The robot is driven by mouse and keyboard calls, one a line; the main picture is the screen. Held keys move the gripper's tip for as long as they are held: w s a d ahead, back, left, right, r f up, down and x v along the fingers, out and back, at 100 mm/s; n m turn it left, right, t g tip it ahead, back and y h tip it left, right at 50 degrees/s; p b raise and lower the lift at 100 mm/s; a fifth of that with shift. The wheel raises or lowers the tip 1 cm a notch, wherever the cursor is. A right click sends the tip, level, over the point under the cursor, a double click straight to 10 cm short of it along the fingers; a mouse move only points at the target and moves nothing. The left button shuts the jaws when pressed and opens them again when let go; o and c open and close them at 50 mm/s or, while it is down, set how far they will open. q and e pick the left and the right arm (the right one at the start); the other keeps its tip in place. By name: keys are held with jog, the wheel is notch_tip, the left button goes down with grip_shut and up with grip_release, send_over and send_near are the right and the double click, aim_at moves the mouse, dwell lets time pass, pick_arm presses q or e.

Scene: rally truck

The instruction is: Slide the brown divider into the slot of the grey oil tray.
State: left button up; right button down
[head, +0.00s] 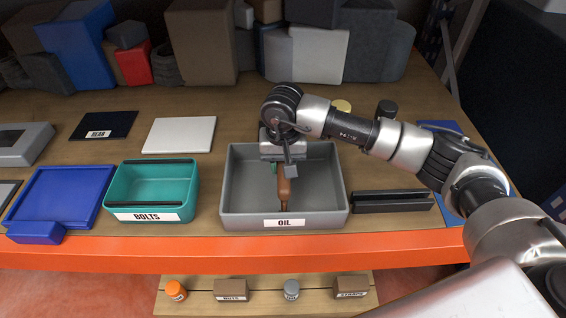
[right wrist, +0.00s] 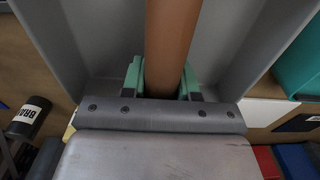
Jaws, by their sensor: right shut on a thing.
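The grey oil tray (head: 232,190) stands on the bench near its front edge, with an OIL label on its front. The brown divider (head: 285,190) is upright within the tray's outline near the middle, seen nearly edge-on. My right gripper (head: 281,168) reaches down over the tray and is shut on the divider. In the right wrist view the divider (right wrist: 172,40) is between the teal fingertips (right wrist: 162,82), with grey tray walls (right wrist: 75,40) on both sides. The slot and the divider's lower edge are hidden, so I cannot tell whether it is seated. My left gripper is out of view.
A teal BOLTS bin (head: 112,190) stands left of the tray, and a dark slotted holder (head: 390,201) lies to its right. A white plate (head: 180,135) lies behind. Boxes (head: 200,40) line the back. The orange bench edge (head: 200,254) is in front.

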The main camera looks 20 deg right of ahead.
jog(key=shift+f+b, duration=0.6)
jog(key=shift+f, duration=0.1)
jog(key=c, duration=0.8)
grip_release()
jog(key=shift+r, duration=0.1)
notch_tip(320, 180, up, 11)
jog(key=shift+f, duration=0.1)
jog(key=shift+f, duration=0.1)
